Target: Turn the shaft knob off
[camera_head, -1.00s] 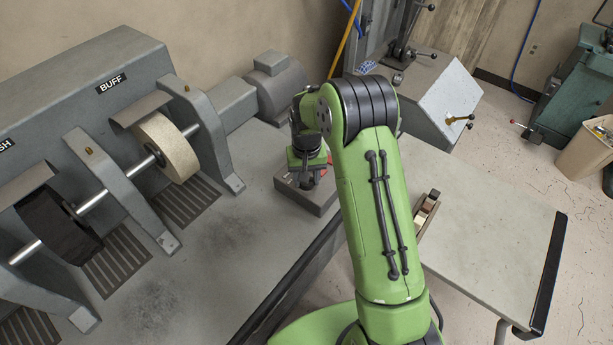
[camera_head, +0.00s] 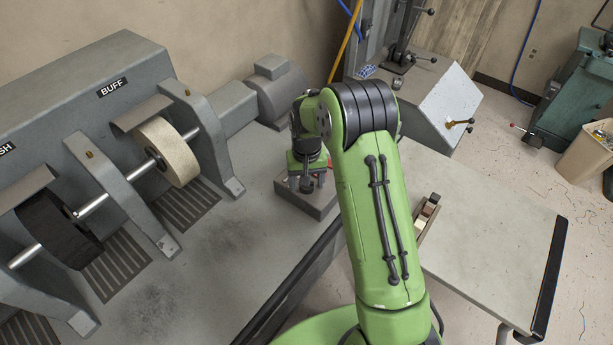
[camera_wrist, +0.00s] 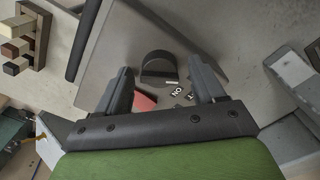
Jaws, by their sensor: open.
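The shaft knob (camera_wrist: 158,66) is a dark round knob with a straight bar across it, on a grey control box. In the wrist view it lies just beyond and between my fingertips, with a small white mark at its lower edge. An upside-down ON label (camera_wrist: 177,91) is beside it; a second label is partly hidden by a finger. My gripper (camera_wrist: 162,82) is open, with a finger on either side and nothing between that I can see held. In the head view my gripper (camera_head: 307,184) is over the control box (camera_head: 302,202); the knob cannot be made out there.
A red part (camera_wrist: 145,102) shows near my left finger. The buffing wheel (camera_head: 167,152) and its shaft stand to the left, with a motor (camera_head: 280,92) behind. A wooden block rack (camera_head: 427,213) stands on the right table (camera_head: 490,250). The bench around the box is mostly clear.

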